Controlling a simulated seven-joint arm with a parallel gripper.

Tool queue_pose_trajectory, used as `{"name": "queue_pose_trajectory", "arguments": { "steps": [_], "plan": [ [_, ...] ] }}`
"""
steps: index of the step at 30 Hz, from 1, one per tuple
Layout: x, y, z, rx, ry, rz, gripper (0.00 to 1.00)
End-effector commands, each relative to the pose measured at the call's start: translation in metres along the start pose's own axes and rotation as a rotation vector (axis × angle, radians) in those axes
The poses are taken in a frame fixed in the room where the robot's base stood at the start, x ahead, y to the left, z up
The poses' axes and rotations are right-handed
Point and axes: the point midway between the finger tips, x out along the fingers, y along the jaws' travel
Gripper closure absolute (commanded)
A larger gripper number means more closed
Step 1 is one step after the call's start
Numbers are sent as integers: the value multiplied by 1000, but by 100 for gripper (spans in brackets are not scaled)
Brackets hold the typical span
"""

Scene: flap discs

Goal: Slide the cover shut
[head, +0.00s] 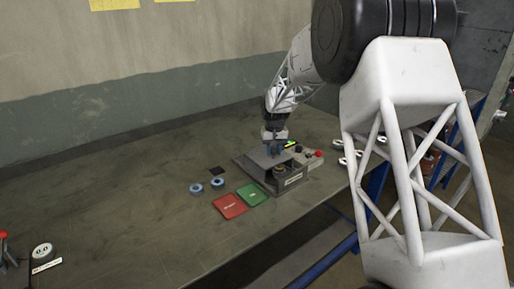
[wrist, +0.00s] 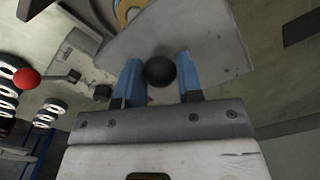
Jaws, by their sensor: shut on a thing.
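My gripper (wrist: 160,80) has its two blue fingers on either side of a dark round knob (wrist: 159,70) and is shut on it. The knob stands on a flat grey cover plate (wrist: 205,35). In the head view my gripper (head: 275,149) is over the grey box-like station (head: 290,187), and the cover (head: 257,161) lies on its top. The cover leaves part of the station top open, where a round brass-coloured part (head: 279,171) shows. A curved piece of it also shows at the top of the wrist view (wrist: 124,12).
A red card (head: 230,206), a green card (head: 253,194), two blue-rimmed discs (head: 206,186) and a dark square (head: 192,170) lie left of the station. A red-knobbed lever (wrist: 28,79) is beside the cover. The table's left middle is clear.

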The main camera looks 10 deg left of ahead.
Motion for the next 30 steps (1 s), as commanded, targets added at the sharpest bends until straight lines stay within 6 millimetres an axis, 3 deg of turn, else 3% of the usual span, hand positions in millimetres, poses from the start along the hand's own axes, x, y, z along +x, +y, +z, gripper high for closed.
{"name": "queue_pose_trajectory", "arguments": {
  "steps": [30],
  "plan": [
    [-1,26,43,1,2,1,79]
  ]
}}
